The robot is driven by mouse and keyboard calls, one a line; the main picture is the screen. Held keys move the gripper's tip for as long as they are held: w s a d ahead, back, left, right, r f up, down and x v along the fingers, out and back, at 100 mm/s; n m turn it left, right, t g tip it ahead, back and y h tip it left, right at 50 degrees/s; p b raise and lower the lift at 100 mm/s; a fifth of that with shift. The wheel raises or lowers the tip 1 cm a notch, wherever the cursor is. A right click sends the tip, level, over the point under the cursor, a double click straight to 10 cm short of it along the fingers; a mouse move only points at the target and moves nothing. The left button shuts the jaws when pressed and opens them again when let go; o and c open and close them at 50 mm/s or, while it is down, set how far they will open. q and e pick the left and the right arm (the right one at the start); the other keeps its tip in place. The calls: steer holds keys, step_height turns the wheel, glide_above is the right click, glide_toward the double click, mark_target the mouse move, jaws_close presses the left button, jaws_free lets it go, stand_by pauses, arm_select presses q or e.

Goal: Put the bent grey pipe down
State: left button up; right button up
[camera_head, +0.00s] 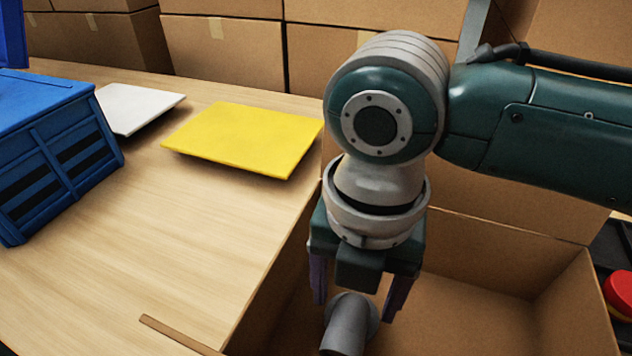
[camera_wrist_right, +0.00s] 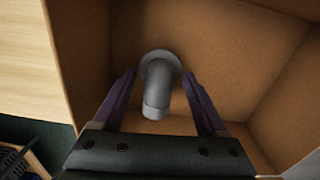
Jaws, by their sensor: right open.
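The bent grey pipe (camera_head: 347,322) is in the cardboard box (camera_head: 560,285), between the fingers of my right gripper (camera_head: 358,296). In the right wrist view the pipe (camera_wrist_right: 158,84) shows its round flange and its bent end. The fingers of the right gripper (camera_wrist_right: 161,88) stand apart on both sides of it, with gaps visible, so the gripper is open and not holding it. The gripper points down into the box. Whether the pipe rests on the box floor is hard to tell. My left gripper is not in view.
A wooden table (camera_head: 160,230) lies left of the box. On it are a yellow panel (camera_head: 243,138), a white panel (camera_head: 138,107) and a blue crate (camera_head: 60,150). Cardboard boxes (camera_head: 225,55) stand behind. A red object (camera_head: 620,292) is at the far right.

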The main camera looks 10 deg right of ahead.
mark_target(355, 295)
step_height(355, 295, up, 11)
steer(key=p, duration=0.3)
